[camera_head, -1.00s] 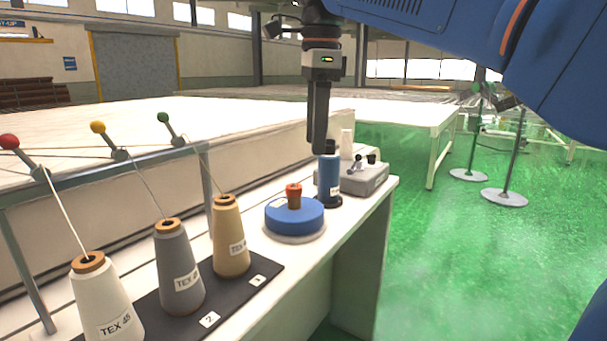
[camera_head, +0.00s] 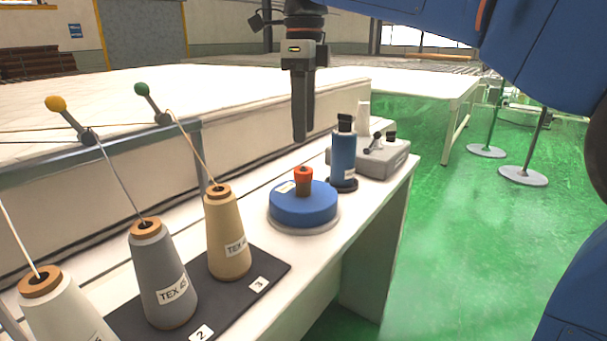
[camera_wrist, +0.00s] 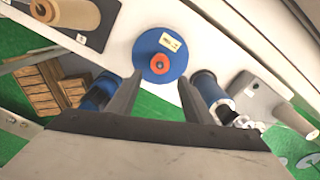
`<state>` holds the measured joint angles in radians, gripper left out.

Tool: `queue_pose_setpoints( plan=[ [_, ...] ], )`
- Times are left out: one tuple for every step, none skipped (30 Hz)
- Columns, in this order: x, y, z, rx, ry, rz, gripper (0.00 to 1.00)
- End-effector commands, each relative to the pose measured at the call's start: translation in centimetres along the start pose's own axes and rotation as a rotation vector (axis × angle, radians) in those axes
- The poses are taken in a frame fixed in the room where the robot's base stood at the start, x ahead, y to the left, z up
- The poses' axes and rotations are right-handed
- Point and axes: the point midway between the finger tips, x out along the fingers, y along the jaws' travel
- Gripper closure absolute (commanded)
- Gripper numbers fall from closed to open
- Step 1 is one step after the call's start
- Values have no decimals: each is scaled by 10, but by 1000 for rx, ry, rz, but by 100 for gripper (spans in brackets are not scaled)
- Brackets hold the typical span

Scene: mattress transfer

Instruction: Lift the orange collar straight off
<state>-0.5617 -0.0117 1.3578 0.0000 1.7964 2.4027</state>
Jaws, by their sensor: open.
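The orange collar (camera_head: 303,173) sits around the top of a brown post that rises from a round blue base (camera_head: 302,207) on the bench. In the wrist view the collar (camera_wrist: 158,64) is seen from above as an orange ring with a dark centre, on the blue disc (camera_wrist: 148,45) with a pale label. My gripper (camera_head: 300,138) hangs pointing down above the collar, apart from it. In the wrist view its two fingers (camera_wrist: 160,82) are spread and empty, with the collar just beyond and between their tips.
A blue spool (camera_head: 343,158) with a black top stands right of the base, beside a grey box with small levers (camera_head: 375,157). Cones of thread, such as the tan one (camera_head: 226,235), stand on a black mat to the left. A white mattress edge (camera_head: 250,130) runs behind.

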Motion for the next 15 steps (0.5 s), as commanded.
queue_pose_setpoints(
  plan=[
    [9, 1, -1, 0, 1, 1, 54],
    [13, 1, -1, 0, 1, 1, 54],
    [19, 0, -1, 0, 1, 1, 54],
    [22, 0, 0, 0, 0, 0, 54],
    [25, 0, 0, 0, 0, 0, 54],
    [29, 0, 0, 0, 1, 1, 54],
    [31, 0, 0, 0, 0, 0, 54],
    [33, 0, 0, 0, 0, 0, 54],
    [34, 0, 0, 0, -1, -1, 54],
    [35, 0, 0, 0, -1, -1, 54],
    [36, 0, 0, 0, 0, -1, 54],
    [39, 0, 0, 0, 0, 0, 54],
    [42, 0, 0, 0, 1, 1, 54],
    [45, -1, 0, 0, 1, 1, 54],
    [50, -1, 0, 0, 0, 0, 54]
  ],
)
